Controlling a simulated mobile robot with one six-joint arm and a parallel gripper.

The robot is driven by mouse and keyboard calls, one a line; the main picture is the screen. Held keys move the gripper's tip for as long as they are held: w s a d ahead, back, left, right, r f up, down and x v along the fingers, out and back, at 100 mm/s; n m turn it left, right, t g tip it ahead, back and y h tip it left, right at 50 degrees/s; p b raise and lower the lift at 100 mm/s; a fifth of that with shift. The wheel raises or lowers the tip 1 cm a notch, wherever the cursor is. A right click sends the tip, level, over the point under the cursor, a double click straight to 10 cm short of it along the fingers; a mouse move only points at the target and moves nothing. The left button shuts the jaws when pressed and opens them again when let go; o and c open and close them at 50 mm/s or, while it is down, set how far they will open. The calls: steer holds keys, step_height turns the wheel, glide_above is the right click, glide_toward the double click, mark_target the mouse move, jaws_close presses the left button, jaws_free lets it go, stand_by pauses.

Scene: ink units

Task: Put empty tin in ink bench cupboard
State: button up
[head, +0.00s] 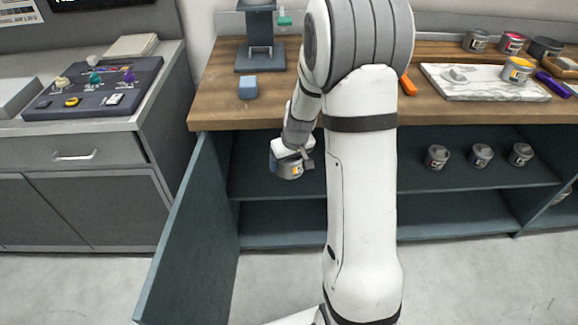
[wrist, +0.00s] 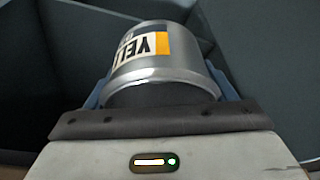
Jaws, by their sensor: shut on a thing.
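My gripper (head: 291,160) is shut on a silver tin (head: 290,171) in front of the open ink bench cupboard, at about the height of its upper shelf (head: 390,175). In the wrist view the tin (wrist: 165,75) sits between the fingers, with a label that reads "YELL" upside down and an orange-yellow patch. Its inside is hidden. The cupboard door (head: 190,235) stands open to the left of the gripper. I cannot tell whether the tin touches the shelf.
Several tins, among them one (head: 437,157), stand on the shelf's right side. The wooden benchtop (head: 300,105) lies above, with a blue block (head: 248,87) near its edge and a marble slab (head: 490,90) at right. The lower cupboard level (head: 280,220) looks clear.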

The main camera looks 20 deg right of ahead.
steer(key=w+d+f+n+b, duration=0.1)
steer(key=d+f+b, duration=0.3)
steer(key=f+b, duration=0.5)
steer(key=w+d+f+n+y+b, duration=0.1)
steer(key=w+d+f+n+b, duration=0.15)
steer(key=f+b, duration=0.6)
steer(key=w+d+f+b, duration=0.1)
steer(key=d+f+b, duration=0.4)
steer(key=b, duration=0.6)
steer(key=p, duration=0.7)
glide_above(309, 171)
steer(key=shift+w+d+f+n, duration=0.1)
steer(key=shift+f+n, duration=0.1)
steer(key=shift+f, duration=0.3)
steer(key=shift+w+f+n, duration=0.1)
steer(key=shift+f+n, duration=0.05)
steer(key=shift+f, duration=0.3)
step_height(309, 171, down, 4)
steer(key=b, duration=0.2)
steer(key=shift+r+b, duration=0.1)
steer(key=shift+b, duration=0.2)
steer(key=shift+r, duration=0.15)
steer(key=o, duration=1.3)
steer(key=shift+s+f, duration=0.1)
steer(key=shift+f, duration=0.1)
steer(key=shift+r, duration=0.1)
